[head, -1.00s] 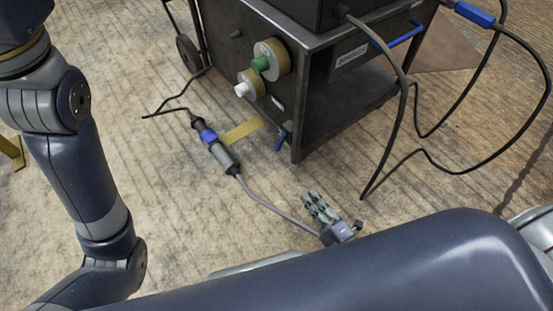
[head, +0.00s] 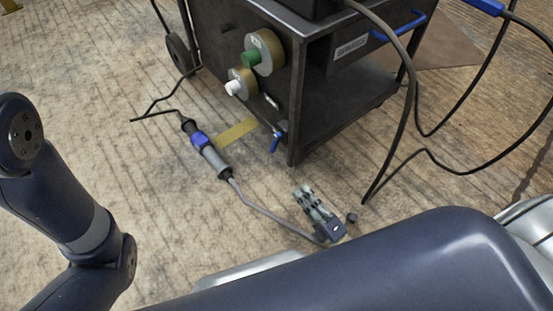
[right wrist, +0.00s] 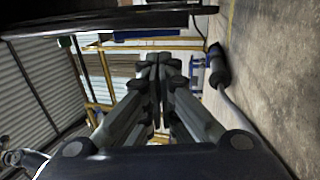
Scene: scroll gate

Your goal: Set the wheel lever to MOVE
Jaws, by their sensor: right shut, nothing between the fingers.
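The dark metal cart (head: 300,120) stands at the top centre of the head view. A small blue lever (head: 277,141) hangs low at its near corner, beside the yellow strip; I take it as the wheel lever. Its marking is too small to read. My right gripper (head: 304,191) is shut and empty, low over the floor in front of the cart and apart from the lever, below and right of it in the picture. Its closed fingers (right wrist: 158,65) fill the middle of the right wrist view, where I cannot make out the lever. My left gripper is out of view.
A connector with a blue band (head: 203,142) and its cable lie on the floor left of my right gripper. Thick cables loop down at the right.

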